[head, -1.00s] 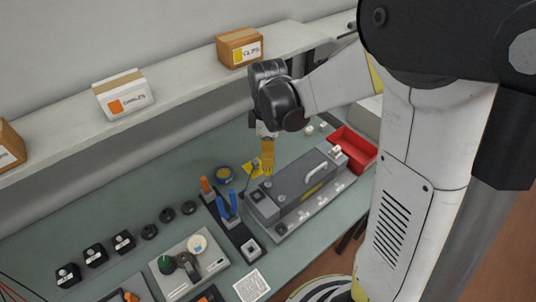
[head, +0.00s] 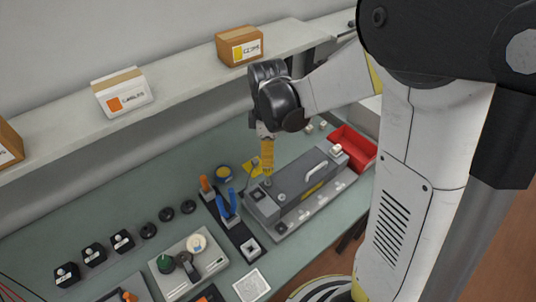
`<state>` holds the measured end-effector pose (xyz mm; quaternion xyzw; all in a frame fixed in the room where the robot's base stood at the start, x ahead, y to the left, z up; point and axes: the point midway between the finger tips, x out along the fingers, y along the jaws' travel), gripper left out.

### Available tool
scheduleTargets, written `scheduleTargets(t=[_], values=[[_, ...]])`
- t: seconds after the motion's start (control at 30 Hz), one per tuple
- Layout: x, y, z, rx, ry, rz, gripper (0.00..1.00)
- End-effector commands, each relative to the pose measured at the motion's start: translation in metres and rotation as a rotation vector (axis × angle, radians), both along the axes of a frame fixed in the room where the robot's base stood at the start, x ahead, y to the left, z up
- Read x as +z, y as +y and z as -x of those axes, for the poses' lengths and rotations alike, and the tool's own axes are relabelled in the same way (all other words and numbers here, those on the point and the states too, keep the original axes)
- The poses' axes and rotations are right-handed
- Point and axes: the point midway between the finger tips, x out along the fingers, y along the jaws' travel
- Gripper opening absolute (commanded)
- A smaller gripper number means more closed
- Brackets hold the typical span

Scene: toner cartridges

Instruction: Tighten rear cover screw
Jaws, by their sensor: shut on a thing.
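My gripper (head: 267,137) is above the left end of the long grey toner cartridge unit (head: 301,188) on the bench. It is shut on a yellow tool (head: 267,156), which looks like a screwdriver and points down, its lower end at or just above the unit's left end. The rear cover screw is too small to make out clearly; a small round feature (head: 268,183) shows near the tool's lower end. I cannot tell whether the tip touches it. The fingertips are small and partly hidden by the dark wrist.
A holder (head: 249,250) with orange- and blue-handled tools stands left of the unit. A red bin (head: 352,147) is at its right end. A grey fixture (head: 188,265) and several black knobs lie further left. A shelf with boxes (head: 239,45) runs behind.

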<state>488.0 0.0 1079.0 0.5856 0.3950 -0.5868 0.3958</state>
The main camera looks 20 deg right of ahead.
Motion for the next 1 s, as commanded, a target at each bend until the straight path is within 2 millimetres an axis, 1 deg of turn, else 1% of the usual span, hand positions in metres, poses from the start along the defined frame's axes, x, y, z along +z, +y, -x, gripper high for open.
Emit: scheduleTargets(t=[0.73,0.77,0.87,1.0], values=[[-0.0081,0.0,0.0,-0.013,0.0,0.0,0.0],[-0.0083,0.0,0.0,-0.032,0.0,0.0,0.0],[-0.0092,0.0,0.0002,-0.167,0.0,0.0,0.0],[-0.0096,0.0,0.0,-0.421,0.0,0.0,0.0]])
